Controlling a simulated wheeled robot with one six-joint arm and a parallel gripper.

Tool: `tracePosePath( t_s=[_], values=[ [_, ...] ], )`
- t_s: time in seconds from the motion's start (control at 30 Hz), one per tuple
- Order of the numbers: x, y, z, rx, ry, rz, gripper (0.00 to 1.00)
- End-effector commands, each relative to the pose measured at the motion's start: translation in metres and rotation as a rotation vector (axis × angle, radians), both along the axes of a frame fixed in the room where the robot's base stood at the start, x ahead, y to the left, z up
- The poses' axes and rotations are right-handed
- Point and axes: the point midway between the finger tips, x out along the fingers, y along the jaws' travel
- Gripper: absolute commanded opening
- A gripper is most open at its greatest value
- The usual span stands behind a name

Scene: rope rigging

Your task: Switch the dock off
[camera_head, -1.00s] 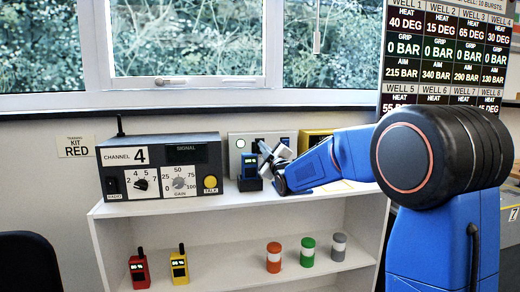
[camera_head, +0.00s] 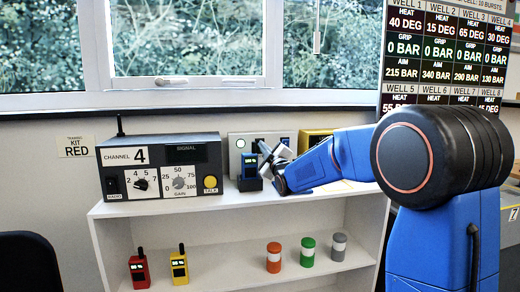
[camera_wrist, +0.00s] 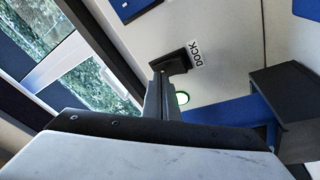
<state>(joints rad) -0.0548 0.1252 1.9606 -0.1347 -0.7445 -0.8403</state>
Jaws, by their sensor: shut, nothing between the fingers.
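The dock panel (camera_head: 237,160) is a pale upright panel behind the shelf top, right of the big radio. In the wrist view the dock switch (camera_wrist: 174,60) is a dark lever beside a white DOCK label (camera_wrist: 196,53). My gripper (camera_head: 265,148) is in front of the panel. In the wrist view my gripper (camera_wrist: 160,80) is shut and empty, its tips close to the switch; I cannot tell whether they touch it.
The big radio (camera_head: 160,170) stands to the left and a yellow case (camera_head: 312,138) to the right. Red (camera_head: 139,268) and yellow (camera_head: 179,264) handsets and several coloured cylinders stand on the lower shelf.

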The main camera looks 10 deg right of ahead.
Motion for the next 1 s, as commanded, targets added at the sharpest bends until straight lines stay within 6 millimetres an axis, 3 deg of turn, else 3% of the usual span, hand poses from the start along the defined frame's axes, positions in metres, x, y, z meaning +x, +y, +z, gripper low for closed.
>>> tracePosePath(
  t_s=[1.0],
  values=[
    [0.007,0.0,-0.0038,0.0,-0.001,-0.001,0.0]
  ],
)
